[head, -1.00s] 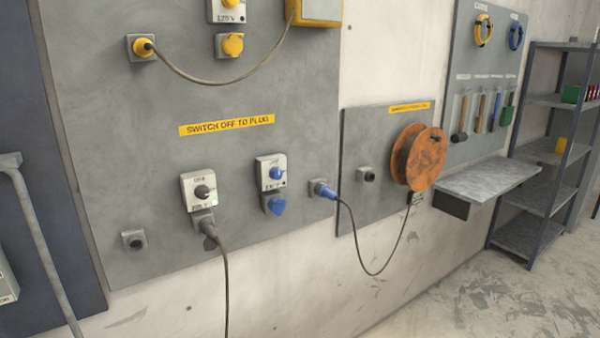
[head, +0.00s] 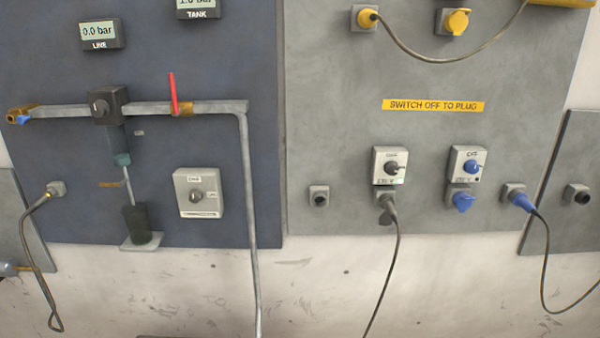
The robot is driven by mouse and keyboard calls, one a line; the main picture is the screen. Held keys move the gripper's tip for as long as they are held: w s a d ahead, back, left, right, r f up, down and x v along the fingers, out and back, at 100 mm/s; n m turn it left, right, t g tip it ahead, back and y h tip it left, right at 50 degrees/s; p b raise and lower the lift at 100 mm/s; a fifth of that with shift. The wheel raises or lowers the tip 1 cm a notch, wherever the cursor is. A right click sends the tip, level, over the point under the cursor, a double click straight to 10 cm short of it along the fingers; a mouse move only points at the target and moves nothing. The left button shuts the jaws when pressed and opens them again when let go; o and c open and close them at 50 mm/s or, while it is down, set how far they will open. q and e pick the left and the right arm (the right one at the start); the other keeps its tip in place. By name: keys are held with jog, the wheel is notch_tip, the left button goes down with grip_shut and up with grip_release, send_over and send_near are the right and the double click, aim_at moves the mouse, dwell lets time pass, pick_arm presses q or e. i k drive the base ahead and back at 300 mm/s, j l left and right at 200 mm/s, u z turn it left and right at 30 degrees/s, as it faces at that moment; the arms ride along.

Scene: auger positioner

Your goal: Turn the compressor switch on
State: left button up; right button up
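A grey switch box (head: 199,192) with a round dark knob is mounted low on the dark blue panel in the head view. Its small labels are too blurred to read, so I cannot tell for sure that it is the compressor switch. Two white switch boxes are on the grey panel to the right. One has a dark knob (head: 391,167) and a small green light, with a dark plug and cable below it. The other has a blue knob (head: 470,166) above a blue capped socket. Neither of my grippers is in view.
A grey pipe (head: 247,200) bends down just right of the grey switch box. A red lever (head: 173,92) and a filter unit (head: 120,150) sit on the line. The line gauge (head: 99,34) reads 0.0 bar. A hose (head: 32,265) hangs at the left.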

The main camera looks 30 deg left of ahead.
aim_at(196, 195)
jog(key=k+u, duration=0.1)
jog(key=u, duration=1.55)
